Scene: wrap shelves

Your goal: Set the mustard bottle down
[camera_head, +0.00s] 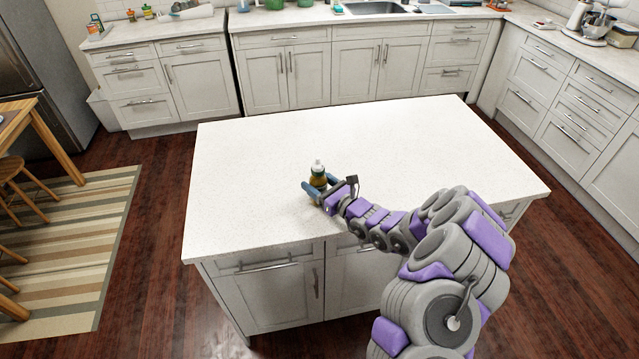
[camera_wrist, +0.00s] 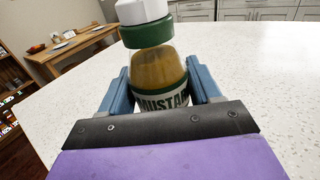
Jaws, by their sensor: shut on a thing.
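The mustard bottle (camera_head: 318,174) has a white cap, a green collar and a yellow-brown body. In the wrist view the bottle (camera_wrist: 160,72) is close to upright between the two blue fingers, with part of its label showing. My gripper (camera_head: 319,187) is shut on the bottle over the near part of the white island top (camera_head: 270,170). The gripper (camera_wrist: 160,95) also shows in the wrist view, a finger on each side of the bottle. The bottle's base is hidden, so I cannot tell whether it touches the island top.
The island top is otherwise bare, with free room on all sides of the bottle. Its near edge lies just in front of my gripper. A wooden table (camera_head: 30,130) stands at the left. Counters with a sink (camera_head: 375,7) and a mixer (camera_head: 590,22) line the back and right.

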